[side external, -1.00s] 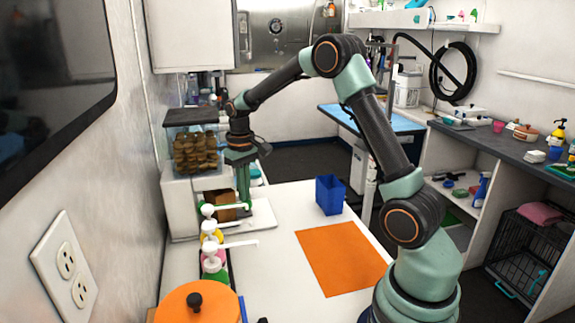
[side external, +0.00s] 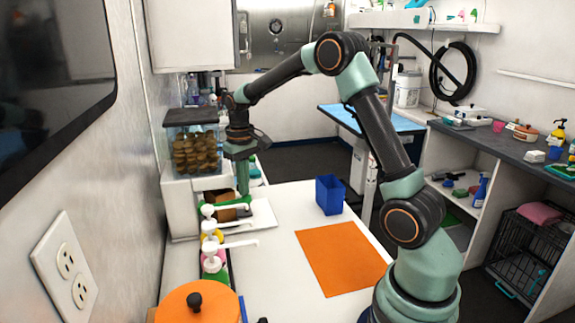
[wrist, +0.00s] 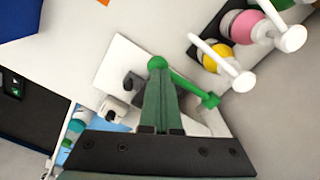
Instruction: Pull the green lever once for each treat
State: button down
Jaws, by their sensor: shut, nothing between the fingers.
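The treat dispenser (side external: 180,197) is a white box at the left with a clear, dark-lidded bin of brown treats (side external: 197,153) on top. The green lever (wrist: 185,83) shows in the wrist view as a rod with a round knob at one end and a block at the other. My gripper (wrist: 159,72) is shut and empty, its tips right at the knob; I cannot tell whether they touch it. In the side view my gripper (side external: 243,190) points down in front of the dispenser and hides part of the lever area. A white tray (side external: 262,216) lies below.
White-topped pump bottles (side external: 210,228) stand close in front of the dispenser. An orange lidded pot (side external: 198,305) is at the near edge. A blue cup (side external: 329,194) and an orange mat (side external: 340,262) lie right on the white counter, with clear room between.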

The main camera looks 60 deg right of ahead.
jog(key=shift+r, duration=1.9)
jog(key=shift+r, duration=0.1)
notch_tip(320, 180, up, 5)
jog(key=shift+f, duration=0.1)
jog(key=s+a+r+n+t, duration=0.1)
jog(key=s+a+r+t, duration=0.2)
jog(key=s+a+r, duration=0.35)
jog(key=s+a+f+n+t, duration=0.2)
jog(key=s+a+f, duration=0.2)
jog(key=s+a, duration=0.3)
jog(key=s, duration=0.2)
jog(key=shift+s+f+t, duration=0.3)
jog(key=shift+s+f, duration=0.1)
